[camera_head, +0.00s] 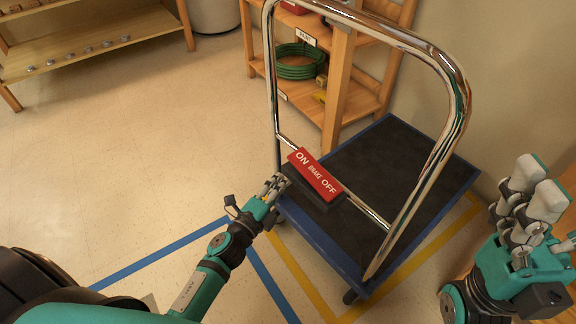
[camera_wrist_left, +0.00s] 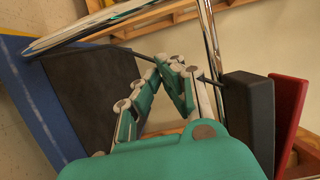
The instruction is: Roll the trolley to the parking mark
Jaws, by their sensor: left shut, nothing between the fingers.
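The trolley (camera_head: 350,165) has a dark deck with blue edges and a tall chrome handle (camera_head: 458,85). A red plate (camera_head: 316,175) reading ON BRAKE OFF sits on a black block low across the handle. It also shows in the left wrist view (camera_wrist_left: 288,110), beside the deck (camera_wrist_left: 85,85). My left gripper (camera_head: 276,184) is shut and empty, just left of the black block; I cannot tell whether it touches. My right gripper (camera_head: 537,187) is at the right, apart from the trolley; its finger gap is unclear. Yellow floor lines (camera_head: 290,265) run around the trolley; blue floor lines (camera_head: 160,251) meet at a corner to its left.
A wooden shelf (camera_head: 338,95) with a green hose coil (camera_head: 296,62) stands close behind the trolley. A wall rises at the right. Another wooden shelf (camera_head: 90,48) is at the far left. The floor (camera_head: 130,150) on the left is open.

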